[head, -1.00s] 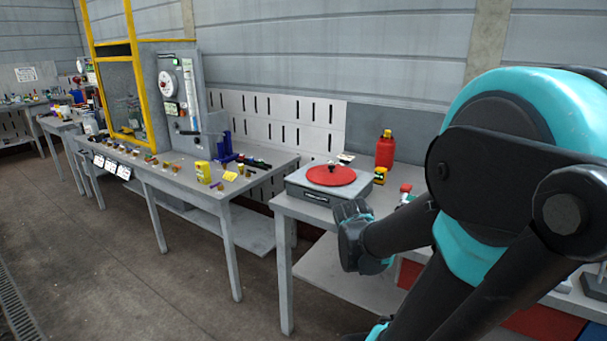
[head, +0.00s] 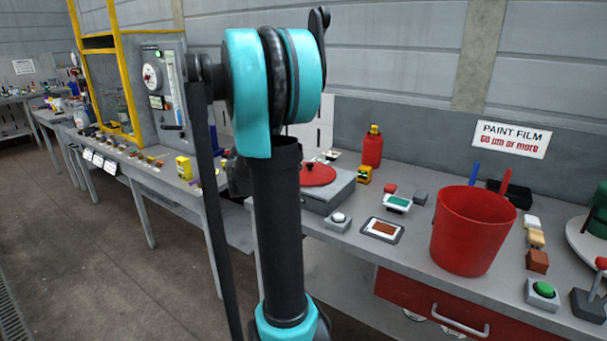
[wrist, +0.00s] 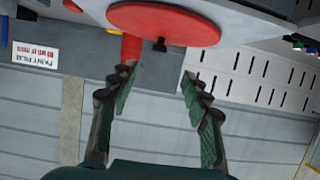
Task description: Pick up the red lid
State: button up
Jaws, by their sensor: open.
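The red lid (head: 318,175) is a flat round disc with a small dark knob, lying on a grey box (head: 328,200) on the workbench. My arm partly covers its left side in the head view. In the wrist view, which looks upside down, the lid (wrist: 165,20) is at the top edge with its knob (wrist: 160,45) toward the fingers. My gripper (wrist: 158,76) is open and empty, its two fingers apart. The fingertips point toward the lid and do not appear to touch it. In the head view my gripper is mostly hidden behind my arm.
A red bucket (head: 470,235), a tablet-like device (head: 382,230) and several buttons lie to the right. A wall stands close behind the bench.

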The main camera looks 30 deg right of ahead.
jog(key=x, duration=1.4)
jog(key=shift+w+d, duration=0.1)
jog(key=shift+c, duration=0.6)
grip_shut()
